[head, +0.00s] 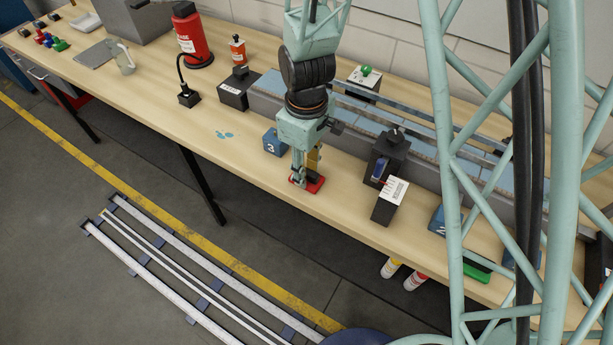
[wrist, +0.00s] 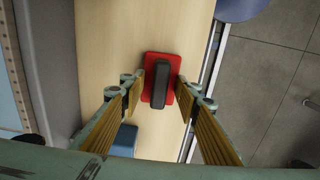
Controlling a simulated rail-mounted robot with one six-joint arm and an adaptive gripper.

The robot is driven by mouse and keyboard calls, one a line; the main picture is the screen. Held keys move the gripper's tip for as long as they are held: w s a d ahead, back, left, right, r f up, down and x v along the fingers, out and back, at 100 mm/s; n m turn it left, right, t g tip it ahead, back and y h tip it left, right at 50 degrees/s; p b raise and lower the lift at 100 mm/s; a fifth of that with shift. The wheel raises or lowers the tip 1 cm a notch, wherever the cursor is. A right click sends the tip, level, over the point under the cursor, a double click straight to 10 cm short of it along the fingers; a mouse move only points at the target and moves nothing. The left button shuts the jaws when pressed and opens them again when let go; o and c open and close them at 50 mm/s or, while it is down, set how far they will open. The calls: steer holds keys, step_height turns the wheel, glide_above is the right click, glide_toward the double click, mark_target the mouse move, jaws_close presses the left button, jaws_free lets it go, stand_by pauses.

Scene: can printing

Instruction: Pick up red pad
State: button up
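The red pad (wrist: 152,60) lies flat on the wooden table and has a dark raised handle (wrist: 161,84) along its middle. In the head view the red pad (head: 315,185) shows partly under my gripper (head: 303,176), near the table's front edge. In the wrist view my gripper (wrist: 160,92) is open, with one finger on each side of the pad's handle. A gap shows between the handle and each finger. How far the fingertips are above the pad is hard to tell.
A blue block marked 3 (head: 273,143) stands just left of my gripper. A black device (head: 387,158) and a white-labelled box (head: 391,201) stand to the right. A metal rail (head: 420,153) runs behind.

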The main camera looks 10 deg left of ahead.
steer(key=c, duration=1)
steer(key=shift+o, duration=0.2)
steer(key=shift+r, duration=0.15)
steer(key=shift+r, duration=1.65)
steer(key=s+d+r, duration=0.1)
steer(key=s+d, duration=0.2)
steer(key=s, duration=1.2)
steer(key=shift+s+r, duration=0.3)
steer(key=shift+s, duration=0.05)
